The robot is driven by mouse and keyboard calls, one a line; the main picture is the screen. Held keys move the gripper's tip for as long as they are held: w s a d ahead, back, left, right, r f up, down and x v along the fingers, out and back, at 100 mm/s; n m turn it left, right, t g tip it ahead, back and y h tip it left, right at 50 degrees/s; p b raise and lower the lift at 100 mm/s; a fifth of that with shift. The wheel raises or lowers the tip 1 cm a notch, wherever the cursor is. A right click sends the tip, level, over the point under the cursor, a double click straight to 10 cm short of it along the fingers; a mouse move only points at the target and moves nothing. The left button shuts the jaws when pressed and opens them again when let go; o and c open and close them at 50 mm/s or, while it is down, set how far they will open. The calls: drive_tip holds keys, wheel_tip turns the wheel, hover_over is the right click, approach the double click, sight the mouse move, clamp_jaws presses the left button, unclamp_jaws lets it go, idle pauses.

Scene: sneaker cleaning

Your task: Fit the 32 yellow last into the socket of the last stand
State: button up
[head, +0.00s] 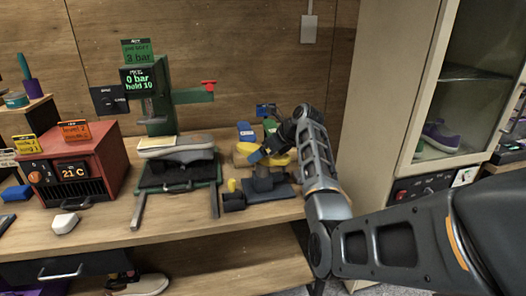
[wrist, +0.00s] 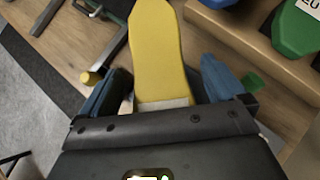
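The yellow last (head: 280,160) is held roughly level above and just behind the last stand in the head view. In the wrist view the yellow last (wrist: 160,55) points away from me, with a pale band at its near end. The last's size number is not readable. The last stand (head: 280,191) is a dark base with a short upright post on the bench. Its socket opening cannot be made out.
Blue (head: 245,130) and green (head: 270,125) lasts stand on a wooden rack behind. A small dark block (head: 233,203) with a yellow piece sits left of the stand. The green press (head: 158,95) with a shoe (head: 176,147) is further left. A cabinet (head: 385,90) stands right.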

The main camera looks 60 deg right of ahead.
sight(278, 155)
drive_tip(key=shift+s, duration=0.1)
drive_tip(key=v, duration=0.7)
drive_tip(key=shift+s+a+r+b, duration=0.1)
drive_tip(key=shift+s+r+b, duration=0.15)
drive_tip(key=shift+r+b, duration=0.1)
idle(0.4)
